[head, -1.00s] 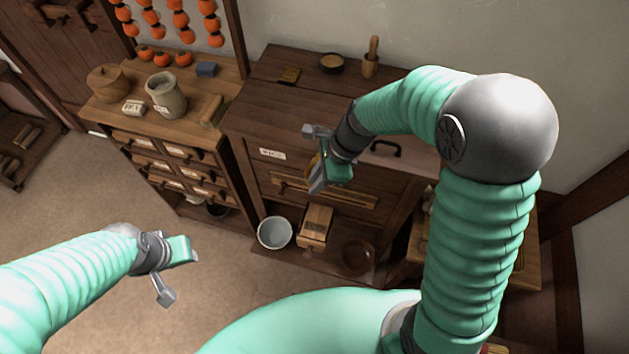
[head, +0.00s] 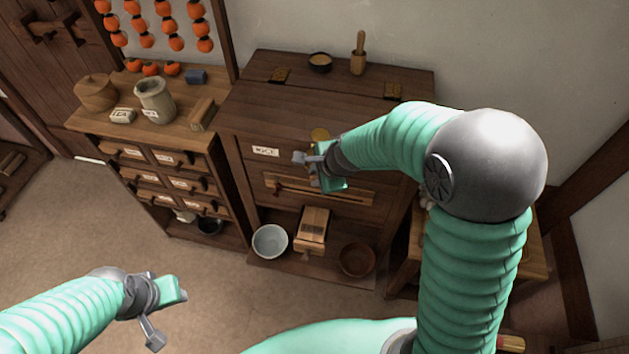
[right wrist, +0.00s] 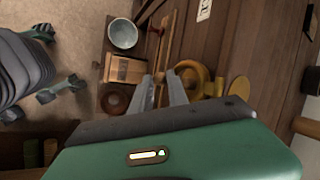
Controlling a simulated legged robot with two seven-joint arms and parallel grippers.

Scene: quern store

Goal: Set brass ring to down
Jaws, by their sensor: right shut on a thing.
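The brass ring (right wrist: 190,73) shows in the right wrist view as a thick yellow ring at the fingers, beside a round brass plate (right wrist: 238,93) on the dark wooden rice chest (head: 335,115). In the head view the plate (head: 320,134) shows just above my right gripper (head: 312,168), and the ring is mostly hidden by the gripper. My right gripper is shut on the ring; the exact contact is partly hidden by its fingers (right wrist: 162,86). My left gripper (head: 167,313) is open and empty, low at the left over the floor.
A long wooden bar (head: 345,194) crosses the chest front below the ring. A pale bowl (head: 270,241), a wooden box (head: 313,228) and a brown bowl (head: 357,260) sit on the low shelf. A drawer cabinet (head: 150,165) stands left; the floor before it is clear.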

